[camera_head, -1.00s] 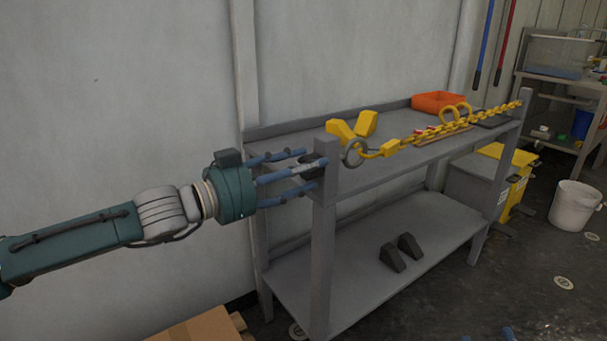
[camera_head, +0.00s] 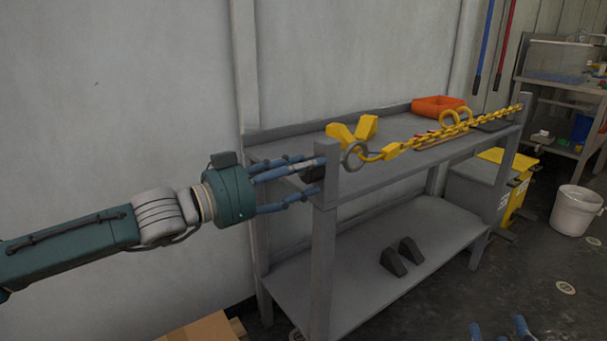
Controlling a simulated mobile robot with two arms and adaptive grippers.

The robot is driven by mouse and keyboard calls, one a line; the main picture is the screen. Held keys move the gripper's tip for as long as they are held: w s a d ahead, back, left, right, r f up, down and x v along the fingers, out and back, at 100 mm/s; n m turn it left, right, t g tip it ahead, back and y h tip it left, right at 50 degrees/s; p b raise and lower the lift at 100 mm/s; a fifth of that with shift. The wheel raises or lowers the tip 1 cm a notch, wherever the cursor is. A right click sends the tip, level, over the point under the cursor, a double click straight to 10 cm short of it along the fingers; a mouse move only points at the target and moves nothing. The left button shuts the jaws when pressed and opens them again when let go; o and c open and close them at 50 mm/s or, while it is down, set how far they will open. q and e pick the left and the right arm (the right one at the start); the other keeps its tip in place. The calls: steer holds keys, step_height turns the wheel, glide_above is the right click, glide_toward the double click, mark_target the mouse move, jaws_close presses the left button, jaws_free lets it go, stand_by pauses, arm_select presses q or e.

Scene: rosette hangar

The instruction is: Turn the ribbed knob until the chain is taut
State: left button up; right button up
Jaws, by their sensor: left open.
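The dark knob (camera_head: 312,173) sits on the left side of the near post of a grey bench. Its ribs are too small to make out. My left gripper (camera_head: 305,176) is open, with its blue fingers reaching around the knob; I cannot tell whether they touch it. The yellow chain (camera_head: 432,134) runs from a grey ring (camera_head: 354,155) and a yellow link at the near post to the far post. It hangs with a slight sag above the bench top. Blue fingertips of my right gripper (camera_head: 498,328) show at the bottom edge; the rest is out of frame.
A yellow bin (camera_head: 518,190) and a white bucket (camera_head: 575,210) stand to the right. A cardboard box (camera_head: 205,328) is at the bottom left.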

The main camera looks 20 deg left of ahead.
arm_select(q)
jaws_close()
steer(key=shift+m, duration=1.5)
jaws_free()
arm_select(e)
step_height(320, 180, down, 3)
steer(key=shift+w+d+r+g, duration=0.15)
steer(key=shift+r+g, duration=0.05)
steer(key=shift+g, duration=0.4)
